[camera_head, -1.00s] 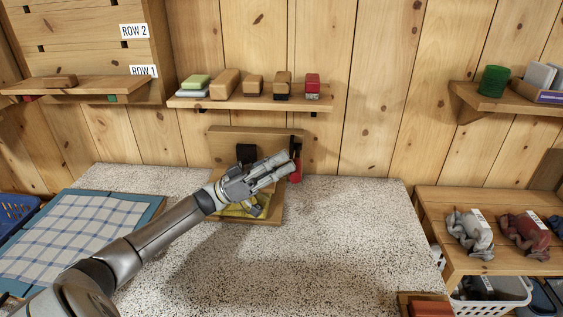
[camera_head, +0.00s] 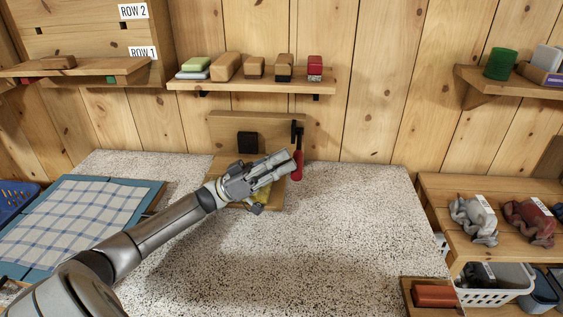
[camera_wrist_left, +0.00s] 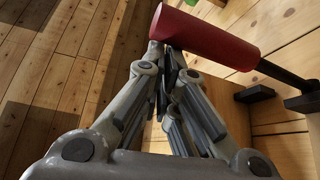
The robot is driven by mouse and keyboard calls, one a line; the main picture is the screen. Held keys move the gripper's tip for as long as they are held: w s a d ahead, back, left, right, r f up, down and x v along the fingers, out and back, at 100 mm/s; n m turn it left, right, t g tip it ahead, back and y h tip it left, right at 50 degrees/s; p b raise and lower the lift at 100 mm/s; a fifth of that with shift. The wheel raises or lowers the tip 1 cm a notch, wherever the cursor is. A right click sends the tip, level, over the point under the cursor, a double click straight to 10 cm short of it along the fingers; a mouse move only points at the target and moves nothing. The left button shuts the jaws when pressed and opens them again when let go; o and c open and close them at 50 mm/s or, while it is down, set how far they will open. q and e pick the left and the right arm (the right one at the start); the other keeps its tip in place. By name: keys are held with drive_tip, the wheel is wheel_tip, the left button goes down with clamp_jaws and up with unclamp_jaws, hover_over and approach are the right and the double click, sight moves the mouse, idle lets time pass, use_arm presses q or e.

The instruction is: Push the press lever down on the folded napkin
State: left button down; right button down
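The press (camera_head: 222,119) stands at the back of the speckled counter, a wooden board with a black block (camera_head: 247,142). Its lever has a dark arm and a red handle (camera_head: 298,168) on the right side. The yellow folded napkin (camera_head: 264,191) lies on the press base, partly hidden by my left arm. My left gripper (camera_head: 291,160) is at the red handle. In the left wrist view, its fingers (camera_wrist_left: 167,55) are together, with nothing seen between them, and the handle (camera_wrist_left: 205,38) crosses just past their tips. Contact is hard to confirm. My right gripper is not in view.
A blue-framed checked cloth (camera_head: 70,223) lies at the left of the counter. A shelf (camera_head: 250,87) with several small blocks hangs above the press. A wooden side bench (camera_head: 450,185) holds wrapped bundles at the right. The counter's middle front is clear.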

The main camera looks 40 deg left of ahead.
use_arm(q)
wheel_tip(320, 180, up, 10)
idle(0.5)
idle(0.4)
